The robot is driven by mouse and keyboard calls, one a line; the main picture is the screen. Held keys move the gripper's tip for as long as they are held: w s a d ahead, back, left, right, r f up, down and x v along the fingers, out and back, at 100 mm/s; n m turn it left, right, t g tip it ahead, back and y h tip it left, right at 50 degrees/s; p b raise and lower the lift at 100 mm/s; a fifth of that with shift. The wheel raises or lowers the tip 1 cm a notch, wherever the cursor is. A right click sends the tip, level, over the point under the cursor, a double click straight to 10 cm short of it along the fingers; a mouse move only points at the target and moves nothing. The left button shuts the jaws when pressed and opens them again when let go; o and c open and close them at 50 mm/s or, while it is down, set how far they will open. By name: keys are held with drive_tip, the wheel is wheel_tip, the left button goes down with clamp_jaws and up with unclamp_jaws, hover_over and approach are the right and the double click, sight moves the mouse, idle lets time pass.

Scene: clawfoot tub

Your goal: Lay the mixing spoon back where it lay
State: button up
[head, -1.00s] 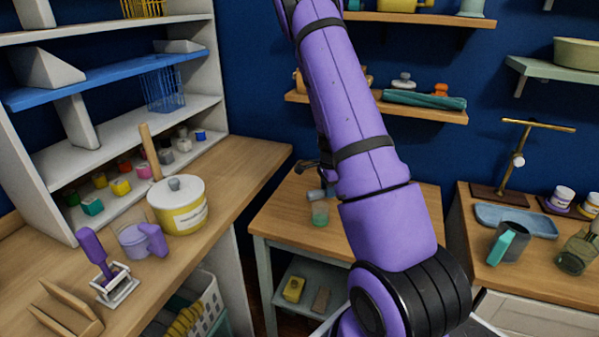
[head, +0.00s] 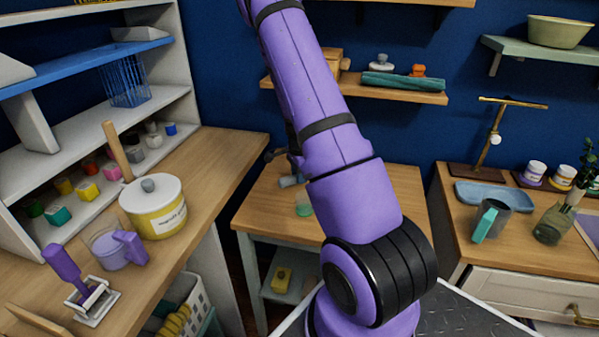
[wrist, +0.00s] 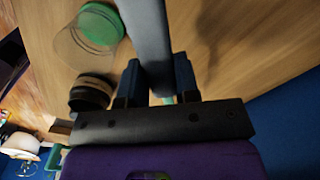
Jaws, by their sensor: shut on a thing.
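My gripper (wrist: 157,72) is in the wrist view, its two dark blue fingers shut on a long, flat grey piece, which I take to be the mixing spoon (wrist: 147,30). The piece runs out past the top of the picture, so its far end is hidden. Below it is a wooden surface. In the head view my purple arm reaches over the middle wooden table (head: 257,212). My gripper is mostly hidden there, and I cannot make out the spoon or tell whether it touches the wood.
A clear jar with green (wrist: 88,42) and a dark round container (wrist: 91,92) sit close beside the fingers. The left bench holds a yellow lidded pot (head: 153,212) and a purple-handled cup (head: 120,248). The right cabinet holds a blue tray (head: 480,195) and a grey mug (head: 490,217).

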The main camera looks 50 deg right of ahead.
drive_tip(key=shift+f, duration=3.3)
drive_tip(key=o, duration=1)
drive_tip(key=shift+r, duration=0.15)
drive_tip(key=shift+r, duration=3.8)
wheel_tip(320, 180, up, 11)
drive_tip(key=shift+f, duration=0.1)
